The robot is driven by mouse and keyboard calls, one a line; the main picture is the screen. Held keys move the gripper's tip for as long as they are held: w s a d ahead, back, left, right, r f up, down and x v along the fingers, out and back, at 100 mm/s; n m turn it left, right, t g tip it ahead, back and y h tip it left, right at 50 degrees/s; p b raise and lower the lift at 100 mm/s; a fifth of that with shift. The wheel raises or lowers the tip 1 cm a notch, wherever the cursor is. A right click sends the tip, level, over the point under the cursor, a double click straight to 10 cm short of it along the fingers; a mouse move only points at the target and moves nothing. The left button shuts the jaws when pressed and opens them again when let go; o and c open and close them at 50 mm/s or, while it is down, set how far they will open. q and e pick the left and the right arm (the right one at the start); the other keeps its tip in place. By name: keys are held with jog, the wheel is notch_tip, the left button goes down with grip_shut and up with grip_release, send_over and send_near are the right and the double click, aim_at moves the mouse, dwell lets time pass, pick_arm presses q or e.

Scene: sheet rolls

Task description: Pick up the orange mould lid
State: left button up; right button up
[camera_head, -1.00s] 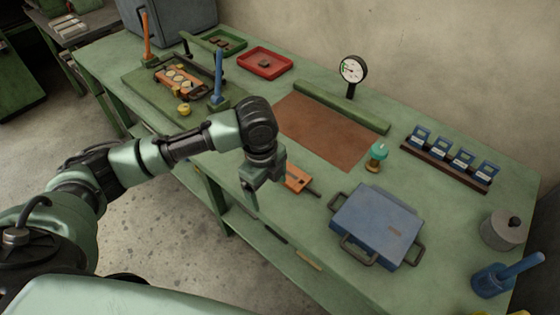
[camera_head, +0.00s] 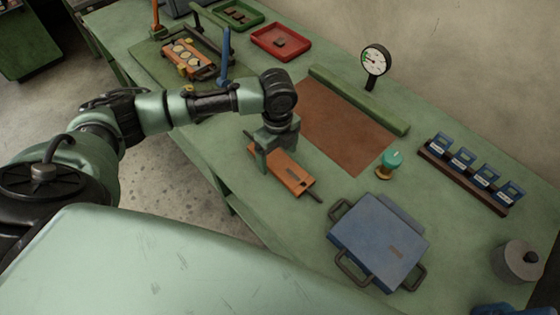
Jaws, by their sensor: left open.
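The orange mould lid (camera_head: 291,179) lies flat on the green bench near its front edge. It is a flat orange slab with a dark handle sticking out at its lower right end. My left gripper (camera_head: 273,153) is open and points down over the lid's upper left part, hiding some of it. I cannot tell whether the fingers touch the lid. An orange mould with pale round cavities (camera_head: 184,56) sits further left on the bench. My right gripper is not in view.
A blue case with dark handles (camera_head: 375,235) lies to the lid's right. A brown mat (camera_head: 350,135), a turquoise-topped piece (camera_head: 391,160) and a dial gauge (camera_head: 376,60) are behind. A red tray (camera_head: 281,42) stands at the back. Bench between lid and case is mostly clear.

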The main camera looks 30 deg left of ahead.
aim_at(279, 161)
pick_arm(q)
jog(key=shift+f, duration=0.65)
jog(key=shift+w+f, duration=0.15)
jog(key=shift+f, duration=0.25)
grip_shut()
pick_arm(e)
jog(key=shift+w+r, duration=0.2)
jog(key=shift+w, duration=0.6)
pick_arm(q)
jog(key=shift+r, duration=0.2)
jog(key=shift+w+r, duration=0.1)
jog(key=shift+r, duration=0.5)
notch_tip(279, 161, up, 19)
jog(key=b, duration=0.1)
jog(key=shift+f, duration=0.2)
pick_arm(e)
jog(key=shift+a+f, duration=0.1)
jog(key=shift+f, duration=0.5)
